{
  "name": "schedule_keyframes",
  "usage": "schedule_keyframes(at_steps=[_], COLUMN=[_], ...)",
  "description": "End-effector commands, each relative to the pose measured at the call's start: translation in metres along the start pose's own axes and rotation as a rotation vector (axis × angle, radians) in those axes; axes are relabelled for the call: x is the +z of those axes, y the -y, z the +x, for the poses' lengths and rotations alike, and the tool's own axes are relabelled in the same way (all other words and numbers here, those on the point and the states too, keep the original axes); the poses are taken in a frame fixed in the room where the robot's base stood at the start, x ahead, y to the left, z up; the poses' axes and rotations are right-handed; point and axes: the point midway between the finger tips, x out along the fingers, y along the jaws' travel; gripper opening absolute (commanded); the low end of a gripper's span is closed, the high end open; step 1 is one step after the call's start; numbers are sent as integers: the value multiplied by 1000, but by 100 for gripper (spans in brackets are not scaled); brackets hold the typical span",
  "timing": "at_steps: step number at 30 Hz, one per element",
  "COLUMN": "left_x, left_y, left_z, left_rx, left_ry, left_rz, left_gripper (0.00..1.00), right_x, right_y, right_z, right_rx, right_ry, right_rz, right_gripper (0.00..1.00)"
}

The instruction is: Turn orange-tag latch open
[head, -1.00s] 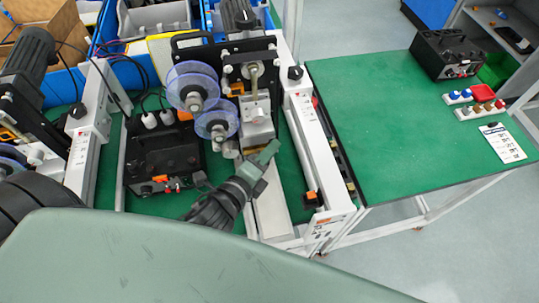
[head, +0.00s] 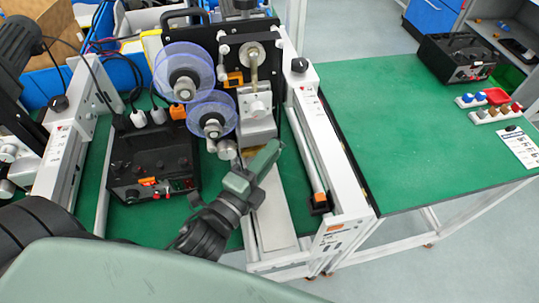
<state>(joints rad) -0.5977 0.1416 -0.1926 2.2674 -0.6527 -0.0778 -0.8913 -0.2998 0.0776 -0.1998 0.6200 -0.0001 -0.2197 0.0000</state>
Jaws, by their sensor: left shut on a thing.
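My left gripper (head: 265,158) reaches in from the lower left, over the pale plate in front of the coder. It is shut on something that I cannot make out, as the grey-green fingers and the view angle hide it. The fingers are just below the silver block (head: 257,128) of the coder. An orange tag (head: 235,79) shows on the coder's black plate, above and left of the gripper and apart from it. Another orange piece (head: 320,199) sits at the near end of the right rail. I cannot tell which carries the latch. My right gripper is not in view.
Two clear blue-tinted reels (head: 182,62) stand left of the silver block. A black box (head: 152,165) with small knobs lies left of my gripper. White rails (head: 332,150) flank the coder. The green table (head: 410,130) at right has wide clear room.

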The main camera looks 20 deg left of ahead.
Motion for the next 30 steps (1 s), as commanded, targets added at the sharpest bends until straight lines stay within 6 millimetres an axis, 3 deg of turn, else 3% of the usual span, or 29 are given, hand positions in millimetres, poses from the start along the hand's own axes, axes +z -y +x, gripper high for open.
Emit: schedule_keyframes(at_steps=[6, 7, 9, 20, 30], left_x=[0, 0, 0, 0, 0], left_y=[0, 0, 0, -1, -4], left_z=[0, 0, 0, -4, -51], left_rx=[1, 1, 1, 2, 5], left_ry=[1, 1, 1, 1, 2], left_rz=[0, 0, 0, 0, -2], left_gripper=[0, 30, 43, 43, 43], right_x=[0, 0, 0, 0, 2], right_y=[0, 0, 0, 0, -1], right_z=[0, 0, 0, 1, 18], right_rx=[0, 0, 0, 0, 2], right_ry=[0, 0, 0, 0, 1], right_rz=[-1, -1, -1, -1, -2], right_gripper=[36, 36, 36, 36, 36])
